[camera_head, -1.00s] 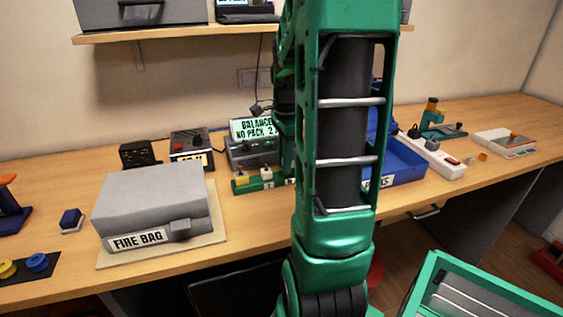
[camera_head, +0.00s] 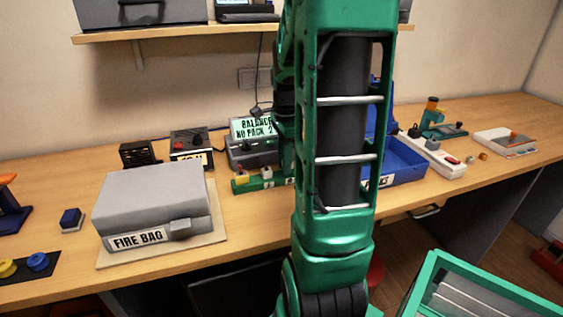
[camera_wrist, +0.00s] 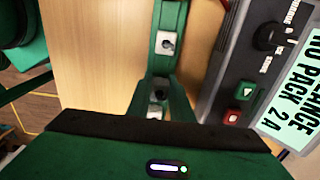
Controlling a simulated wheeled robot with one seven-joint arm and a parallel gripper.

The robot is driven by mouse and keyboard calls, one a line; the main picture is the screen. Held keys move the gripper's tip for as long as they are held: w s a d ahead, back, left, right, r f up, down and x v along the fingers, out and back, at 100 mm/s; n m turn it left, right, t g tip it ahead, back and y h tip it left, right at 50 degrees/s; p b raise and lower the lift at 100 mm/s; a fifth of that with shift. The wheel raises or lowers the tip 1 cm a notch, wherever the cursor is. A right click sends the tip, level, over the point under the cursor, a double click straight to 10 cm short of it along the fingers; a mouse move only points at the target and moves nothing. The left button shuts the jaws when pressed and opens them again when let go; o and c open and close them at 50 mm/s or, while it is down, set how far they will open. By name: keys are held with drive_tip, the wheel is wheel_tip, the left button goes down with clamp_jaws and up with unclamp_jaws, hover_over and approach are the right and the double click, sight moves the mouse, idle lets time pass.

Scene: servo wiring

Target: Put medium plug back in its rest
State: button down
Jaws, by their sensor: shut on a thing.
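The green plug rest (camera_head: 256,185) stands on the table in front of the balance charger, with a yellow-topped plug (camera_head: 241,174) and a white-topped plug (camera_head: 267,171) in its left part. Its right part is hidden behind my arm in the head view. In the wrist view, the green rest (camera_wrist: 170,12) runs down the picture with a light plug top (camera_wrist: 166,43) in it. My gripper (camera_wrist: 158,97) is shut on a small plug just below that, over the line of the rest. The held plug is mostly hidden, and I cannot tell whether it touches the rest.
The balance charger (camera_wrist: 229,85) stands close on the right of the gripper in the wrist view. The grey fire bag box (camera_head: 150,205) is at left on the table. A blue tray (camera_head: 408,163) is right of my arm. The table front between them is clear.

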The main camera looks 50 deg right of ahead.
drive_tip(key=shift+f, duration=0.35)
drive_tip(key=c, duration=1.5)
unclamp_jaws()
wheel_tip(320, 180, up, 11)
drive_tip(key=shift+w+f, duration=0.1)
drive_tip(key=shift+f, duration=0.1)
drive_tip(key=s+a+f+n, duration=0.2)
drive_tip(key=s+a+n, duration=0.2)
drive_tip(key=a+n, duration=0.1)
drive_tip(key=s+a+f+n, duration=0.2)
drive_tip(key=s+a+n, duration=0.3)
drive_tip(key=n, duration=0.2)
drive_tip(key=s+a+f+n, duration=0.3)
drive_tip(key=s+a+n, duration=0.2)
drive_tip(key=a+n, duration=0.1)
drive_tip(key=shift+f, duration=0.1)
